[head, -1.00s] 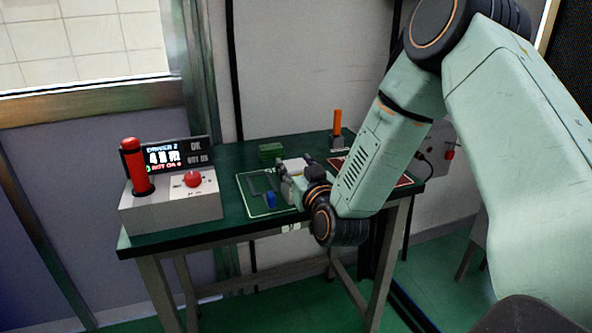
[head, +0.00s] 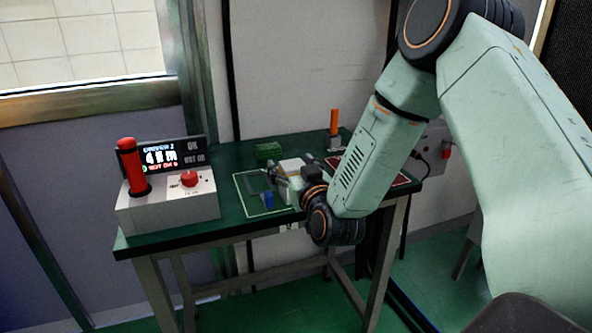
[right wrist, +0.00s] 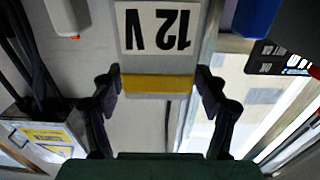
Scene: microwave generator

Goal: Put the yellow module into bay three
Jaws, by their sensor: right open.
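A pale block (head: 292,166) stands on the green table beside my right gripper (head: 284,181). In the right wrist view a grey block with an upside-down "12 V" label (right wrist: 157,27) has a yellow strip (right wrist: 158,83) along its lower edge. That strip lies between the tips of my right gripper (right wrist: 159,84), whose fingers are spread on either side. Contact with the fingers is not clear. The yellow module cannot be told for certain in the head view, and no bay three can be made out. My left gripper is out of view.
A white-outlined mat (head: 243,198) with a blue piece (head: 268,199) lies near the table front. A green block (head: 269,151) and an orange-topped piece (head: 334,123) stand behind. A grey console (head: 165,208) with a red handle (head: 132,165) fills the left end.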

